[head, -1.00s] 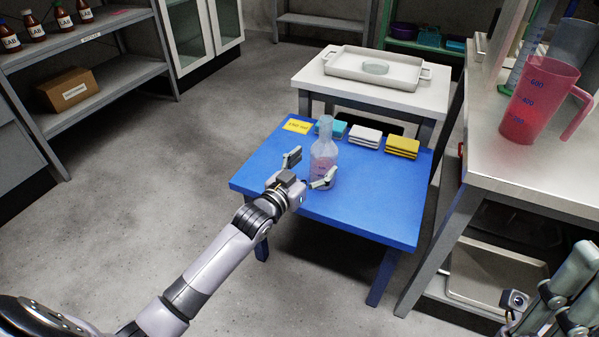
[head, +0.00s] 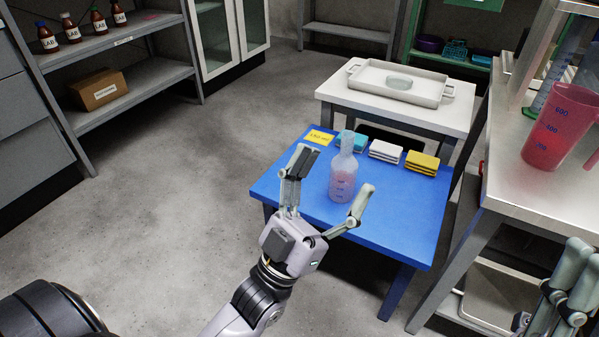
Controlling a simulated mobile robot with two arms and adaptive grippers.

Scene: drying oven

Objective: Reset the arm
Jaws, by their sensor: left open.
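My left gripper (head: 335,173) is open and empty, its two fingers spread wide. In the picture the fingers lie to the left and right of the flask's lower body, with visible gaps. My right gripper (head: 567,278) is at the lower right edge, partly cut off, and its opening is not clear.
A white table (head: 455,120) holds a tray (head: 357,86). The metal bench (head: 510,185) at right bears a red pitcher (head: 556,130). Floor at left is clear.

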